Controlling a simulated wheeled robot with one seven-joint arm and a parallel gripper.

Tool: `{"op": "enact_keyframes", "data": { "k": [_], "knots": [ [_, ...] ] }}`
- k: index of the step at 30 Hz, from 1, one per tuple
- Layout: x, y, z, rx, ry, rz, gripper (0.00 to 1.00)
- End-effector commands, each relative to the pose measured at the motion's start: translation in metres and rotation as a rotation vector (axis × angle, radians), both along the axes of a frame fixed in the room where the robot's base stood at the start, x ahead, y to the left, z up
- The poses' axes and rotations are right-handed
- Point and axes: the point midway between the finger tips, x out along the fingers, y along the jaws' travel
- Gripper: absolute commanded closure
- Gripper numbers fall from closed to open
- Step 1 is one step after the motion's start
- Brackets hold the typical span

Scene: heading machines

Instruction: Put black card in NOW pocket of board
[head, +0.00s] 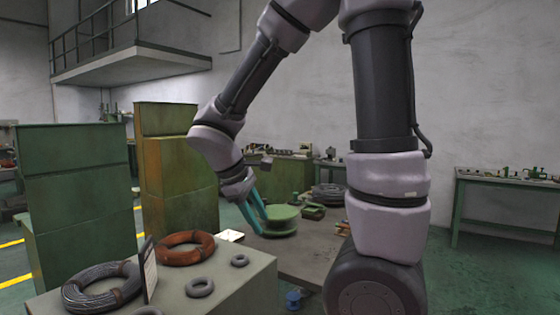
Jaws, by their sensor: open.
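My gripper (261,223) has teal fingers and is open, pointing down beside a green round disc-like object (283,212) beyond the front table. Whether it touches that object I cannot tell. A thin upright panel (148,269) with a dark edge and pale face stands among the coils on the front table. It may be the board, but it is seen nearly edge-on and no NOW pocket can be read. I cannot make out a black card.
The grey-topped front table (235,277) holds a grey wire coil (82,291), a rusty coil (187,257) and small grey rings (200,288). A white item (230,235) lies behind it. Green cabinets (80,190) stand left, a bench (500,185) right. Floor is open at right.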

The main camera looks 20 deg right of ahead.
Motion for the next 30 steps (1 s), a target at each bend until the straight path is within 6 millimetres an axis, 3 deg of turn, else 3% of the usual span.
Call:
{"op": "enact_keyframes", "data": {
  "k": [3, 9, 15, 21, 30],
  "knots": [
    [-0.019, -0.017, 0.028, 0.242, -0.097, -0.259, 0.57],
    [-0.044, -0.028, 0.080, 0.618, -0.303, -0.642, 0.57],
    [-0.060, -0.030, 0.126, 0.887, -0.499, -0.890, 0.57],
    [-0.066, -0.030, 0.144, 0.992, -0.579, -0.974, 0.51],
    [-0.066, -0.029, 0.144, 0.997, -0.581, -0.978, 0.51]
  ]
}}
